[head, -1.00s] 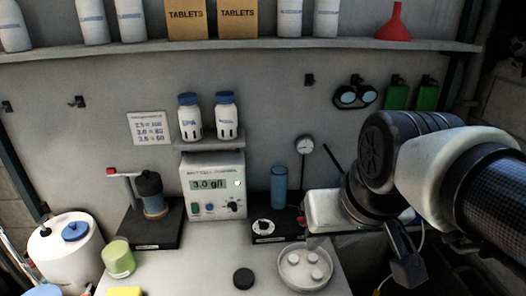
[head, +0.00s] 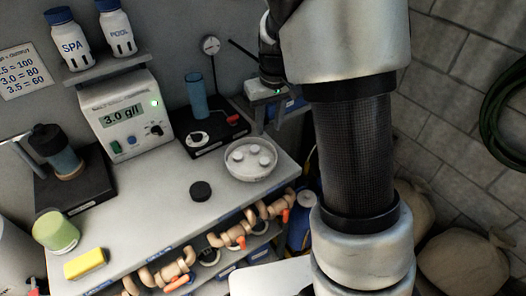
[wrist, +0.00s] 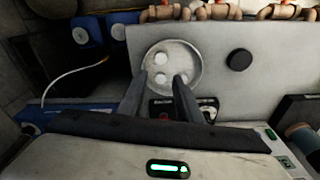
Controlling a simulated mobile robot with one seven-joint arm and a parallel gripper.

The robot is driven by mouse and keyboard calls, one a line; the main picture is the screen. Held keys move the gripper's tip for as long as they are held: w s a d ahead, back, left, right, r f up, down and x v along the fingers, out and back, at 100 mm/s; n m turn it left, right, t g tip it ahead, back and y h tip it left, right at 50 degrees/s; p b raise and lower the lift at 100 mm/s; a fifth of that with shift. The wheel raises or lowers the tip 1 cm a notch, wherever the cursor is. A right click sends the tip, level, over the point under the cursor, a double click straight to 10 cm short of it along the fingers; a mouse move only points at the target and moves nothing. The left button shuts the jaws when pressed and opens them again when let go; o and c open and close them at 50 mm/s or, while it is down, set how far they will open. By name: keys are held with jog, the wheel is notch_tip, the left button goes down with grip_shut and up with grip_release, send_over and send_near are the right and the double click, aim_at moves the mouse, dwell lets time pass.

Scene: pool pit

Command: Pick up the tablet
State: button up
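Several small white round tablets (head: 264,161) lie in a shallow round pale dish (head: 231,170) on the bench top. In the wrist view, tablets (wrist: 162,58) show in the same dish (wrist: 190,52), ahead of my gripper (wrist: 161,78). Its two dark fingers are apart, with a tablet visible in the gap between their tips and another close to the right fingertip. I see no tablet held; the height of the fingers above the dish is unclear.
A dark round cap (head: 201,191) lies beside the dish. A black stand with a blue cylinder (head: 197,97) and a meter reading 3.0 g/l (head: 127,117) stand behind. A yellow sponge (head: 85,263) and green cup (head: 56,231) are at the left. Pipes (head: 233,236) run below the bench edge.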

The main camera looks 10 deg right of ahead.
send_over(265, 160)
jog(key=s, duration=0.1)
notch_tip(265, 160, down, 11)
jog(key=shift+d+r, duration=0.1)
jog(key=shift+d, duration=0.05)
jog(key=shift+w+a+f, duration=0.1)
jog(key=shift+w+f, duration=0.1)
jog(key=shift+f, duration=1.15)
jog(key=shift+w+a+f, duration=0.1)
jog(key=shift+w+f, duration=0.05)
jog(key=shift+f, duration=1.2)
jog(key=c, duration=0.7)
